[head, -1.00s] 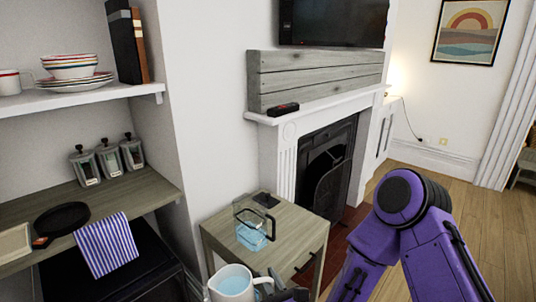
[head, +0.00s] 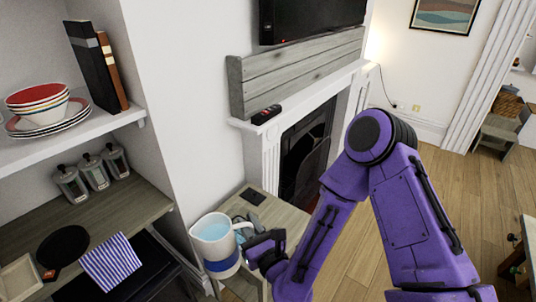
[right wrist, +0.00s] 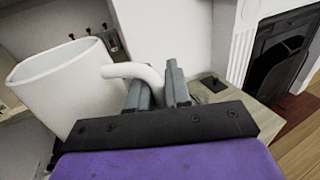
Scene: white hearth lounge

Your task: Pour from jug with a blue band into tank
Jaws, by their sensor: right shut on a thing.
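The white jug (head: 208,252) with a blue band (head: 224,264) holds pale blue liquid (head: 213,231). It is held above the small wooden table and looks roughly upright in the head view. My right gripper (head: 250,247) is shut on the jug's handle, on the jug's right side. In the right wrist view the jug (right wrist: 60,88) is at the left and its handle (right wrist: 130,71) runs to the fingers (right wrist: 158,88). The tank cannot be made out now; the jug and gripper cover much of the table. My left gripper is not in view.
The small wooden table (head: 286,216) carries a flat dark object (head: 252,195). Shelves at left hold stacked bowls (head: 38,103), several jars (head: 94,171), a black pan (head: 62,248) and a striped cloth (head: 111,262). The fireplace (head: 304,150) stands behind; floor is free at right.

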